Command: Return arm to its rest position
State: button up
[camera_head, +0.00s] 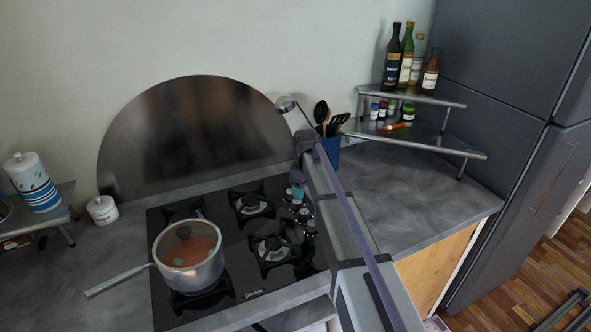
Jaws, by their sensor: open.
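My arm reaches in from the bottom right over the right side of the black gas hob (245,292). My gripper (297,193) points down at its far end, above the hob's right side near the control knobs. It is small in this view and partly hidden by my arm. It is open, and I see nothing held in it. A steel pot (190,272) with a glass lid stands on the front left burner, apart from my gripper. Its long handle points left.
A blue utensil holder (331,152) stands just behind my arm. A corner shelf (425,97) holds bottles and small jars. A striped canister (38,190) and small white jar (102,210) are on the left. The grey counter (400,195) right of the hob is clear, beside a dark fridge (500,110).

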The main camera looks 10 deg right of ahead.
jog(key=s+m, duration=0.8)
jog(key=s, duration=2.2)
jog(key=shift+s, duration=0.3)
jog(key=shift+w, duration=0.2)
jog(key=shift+c, duration=0.6)
grip_shut()
